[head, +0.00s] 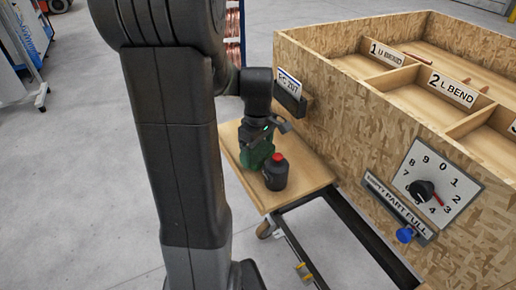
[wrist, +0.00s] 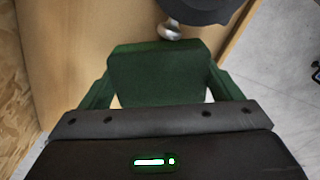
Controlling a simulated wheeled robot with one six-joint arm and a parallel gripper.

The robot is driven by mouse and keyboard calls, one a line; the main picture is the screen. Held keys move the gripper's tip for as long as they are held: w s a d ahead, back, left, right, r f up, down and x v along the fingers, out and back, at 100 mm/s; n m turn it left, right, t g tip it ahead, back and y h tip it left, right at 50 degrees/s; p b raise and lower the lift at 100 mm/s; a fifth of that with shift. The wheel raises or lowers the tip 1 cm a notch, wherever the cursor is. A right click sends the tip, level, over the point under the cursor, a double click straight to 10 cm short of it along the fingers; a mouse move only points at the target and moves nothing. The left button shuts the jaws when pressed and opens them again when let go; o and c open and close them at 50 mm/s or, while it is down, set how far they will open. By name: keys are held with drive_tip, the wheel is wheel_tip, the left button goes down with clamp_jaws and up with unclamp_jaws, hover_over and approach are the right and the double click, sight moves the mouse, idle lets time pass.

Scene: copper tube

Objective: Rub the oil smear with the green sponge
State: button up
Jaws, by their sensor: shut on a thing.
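My gripper (head: 262,143) is low over the wooden shelf (head: 312,178) of the cart, next to the big chipboard box. It is shut on the green sponge (head: 255,157), which sits low, close to the shelf top. In the wrist view the sponge (wrist: 160,75) is a dark green block between the two fingers of my gripper (wrist: 158,90). I cannot tell whether the sponge touches the wood. No oil smear can be made out in either view; the sponge, gripper and can may hide it.
A black can with a red top (head: 277,173) stands close to the sponge, just right of it. The chipboard box (head: 330,125) rises behind, with a label holder (head: 289,95), a numbered dial (head: 425,190) and a blue knob (head: 405,235). Bare shelf lies right of the can.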

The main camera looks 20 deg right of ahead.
sight(258, 150)
drive_tip(key=shift+f+b, duration=0.75)
drive_tip(key=shift+f, duration=0.3)
idle(0.4)
drive_tip(key=shift+w+r, duration=0.1)
drive_tip(key=shift+w+a+r+p, duration=0.1)
drive_tip(key=shift+w+p, duration=0.35)
drive_tip(key=shift+w, duration=0.95)
drive_tip(key=shift+w+a+p, duration=0.2)
drive_tip(key=shift+w+p, duration=0.2)
drive_tip(key=shift+w, duration=1.95)
drive_tip(key=shift+s+d+b, duration=0.15)
drive_tip(key=shift+s+b, duration=0.05)
drive_tip(key=shift+s, duration=1.8)
drive_tip(key=shift+s+d+b, duration=0.15)
drive_tip(key=shift+s+b, duration=0.05)
drive_tip(key=shift+s, duration=1.75)
drive_tip(key=shift+w+r+p, duration=0.1)
drive_tip(key=shift+r+p, duration=2.35)
drive_tip(key=shift+r, duration=0.45)
